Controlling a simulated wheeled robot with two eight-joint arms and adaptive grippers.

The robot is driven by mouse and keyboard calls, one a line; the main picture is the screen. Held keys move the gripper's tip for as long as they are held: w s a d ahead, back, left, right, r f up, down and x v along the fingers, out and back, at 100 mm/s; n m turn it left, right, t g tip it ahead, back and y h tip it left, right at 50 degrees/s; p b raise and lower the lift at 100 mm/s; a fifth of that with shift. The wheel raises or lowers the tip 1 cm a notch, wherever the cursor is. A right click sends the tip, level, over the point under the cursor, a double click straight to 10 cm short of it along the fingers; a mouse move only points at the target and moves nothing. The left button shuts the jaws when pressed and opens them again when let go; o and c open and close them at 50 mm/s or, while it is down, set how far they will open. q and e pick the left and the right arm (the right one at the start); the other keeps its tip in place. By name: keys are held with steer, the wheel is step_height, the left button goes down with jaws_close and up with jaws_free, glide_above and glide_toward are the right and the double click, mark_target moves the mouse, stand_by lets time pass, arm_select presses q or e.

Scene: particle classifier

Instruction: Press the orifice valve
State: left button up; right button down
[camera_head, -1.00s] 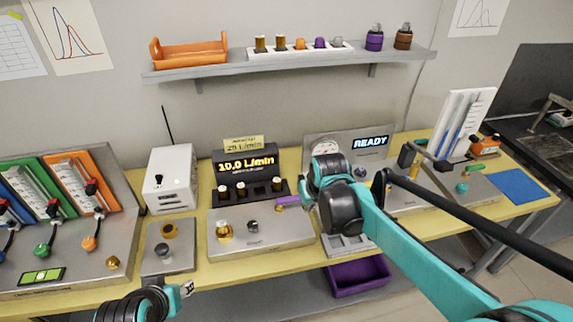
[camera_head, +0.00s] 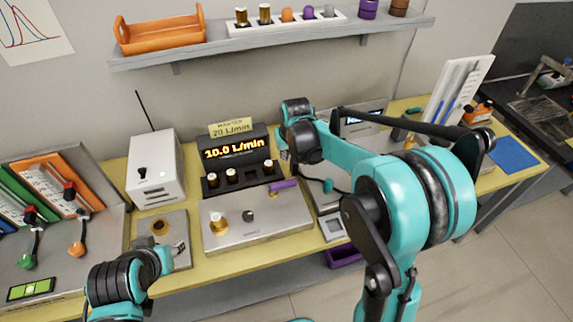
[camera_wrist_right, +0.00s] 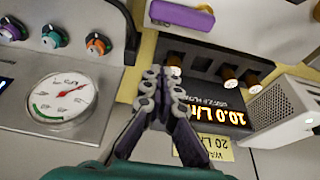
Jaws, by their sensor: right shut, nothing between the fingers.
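A black unit (camera_head: 250,137) with a lit "10.0 L/min" display stands on the bench. Three brown, white-topped valves stand in a row on its black base: left (camera_head: 212,180), middle (camera_head: 232,175) and right (camera_head: 268,167). Which one is the orifice valve is not marked legibly. My right gripper (camera_wrist_right: 162,72) is shut and empty, its tips beside the nearest valve (camera_wrist_right: 174,72) in the wrist view; contact cannot be told. In the head view its fingers are mostly hidden by my arm. My left gripper (camera_head: 178,248) is low over a small metal panel, its jaws unclear.
A yellow "20 L/min" tag (camera_head: 230,128) sits atop the unit. A white box (camera_head: 155,168) stands left. A dial gauge (camera_wrist_right: 62,103) is left in the wrist view.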

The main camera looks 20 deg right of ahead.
mark_target(284, 186)
step_height(284, 186, down, 9)
steer(key=b, duration=0.4)
steer(key=shift+s+r, duration=0.1)
steer(key=shift+r, duration=0.1)
steer(key=shift+s+r, duration=0.1)
steer(key=shift+s, duration=0.25)
steer(key=shift+s, duration=0.15)
